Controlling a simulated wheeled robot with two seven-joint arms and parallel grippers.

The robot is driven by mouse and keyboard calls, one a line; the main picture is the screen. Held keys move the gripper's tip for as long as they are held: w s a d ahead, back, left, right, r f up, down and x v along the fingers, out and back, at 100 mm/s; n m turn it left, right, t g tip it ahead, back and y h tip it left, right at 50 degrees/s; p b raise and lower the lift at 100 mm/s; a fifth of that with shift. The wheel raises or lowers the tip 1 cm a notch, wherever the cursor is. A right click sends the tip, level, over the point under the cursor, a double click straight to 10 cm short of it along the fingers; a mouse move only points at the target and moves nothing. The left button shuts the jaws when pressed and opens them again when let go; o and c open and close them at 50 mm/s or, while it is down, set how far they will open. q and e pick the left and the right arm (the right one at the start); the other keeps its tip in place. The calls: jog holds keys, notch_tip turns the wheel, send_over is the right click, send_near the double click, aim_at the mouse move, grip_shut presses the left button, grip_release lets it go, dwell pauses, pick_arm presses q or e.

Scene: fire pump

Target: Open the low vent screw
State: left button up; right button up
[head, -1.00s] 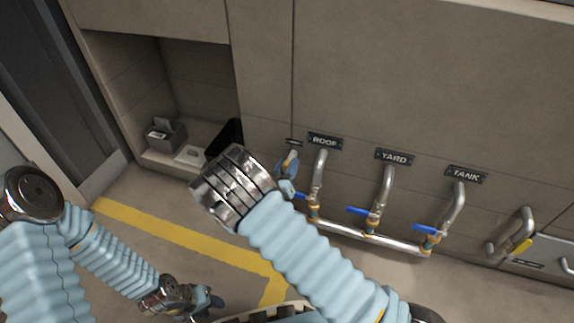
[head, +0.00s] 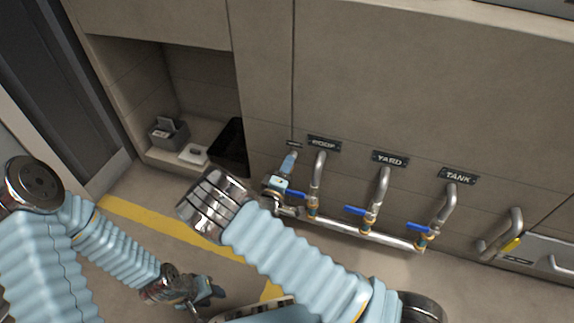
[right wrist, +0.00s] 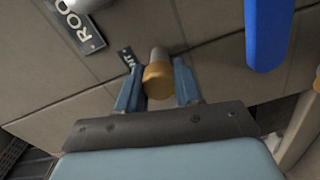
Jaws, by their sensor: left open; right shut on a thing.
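The low vent screw shows in the right wrist view as a short brass-coloured cylinder (right wrist: 157,80) with a grey end, below a small, partly hidden label plate (right wrist: 127,60). My right gripper (right wrist: 158,88) has its two blue fingers on either side of the brass part and is shut on it. In the head view my right gripper (head: 290,163) is at the small plate (head: 294,143) left of the ROOF plate; the screw itself is hidden there. My left gripper (head: 212,292) is open and empty, low over the floor.
Pipes with blue-handled valves stand under the ROOF (head: 323,143), YARD (head: 390,159) and TANK (head: 458,176) plates, close to my right gripper. A blue handle (right wrist: 267,35) looms near it in the right wrist view. An alcove with a grey box (head: 169,134) is at left.

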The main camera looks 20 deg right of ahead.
jog(key=n, duration=0.4)
jog(key=n+p, duration=0.1)
jog(key=n, duration=0.1)
jog(key=shift+w+a+r+n, duration=0.1)
jog(key=shift+w+a+n, duration=0.1)
jog(key=shift+a+n, duration=0.15)
jog(key=n, duration=0.3)
jog(key=shift+s+f+n, duration=0.1)
jog(key=shift+f+n, duration=0.05)
jog(key=shift+n, duration=0.8)
jog(key=shift+f+n, duration=0.1)
jog(key=shift+n, duration=0.8)
jog(key=shift+f+n, duration=0.1)
jog(key=shift+n, duration=0.2)
jog(key=o, duration=0.9)
jog(key=shift+f, duration=0.1)
jog(key=shift+o, duration=0.7)
jog(key=shift+d+p, duration=0.2)
jog(key=shift+p, duration=0.1)
jog(key=shift+s, duration=0.1)
jog(key=v, duration=1.3)
jog(key=shift+s+a+p, duration=0.25)
jog(key=shift+s+p, duration=0.05)
jog(key=shift+p, duration=0.1)
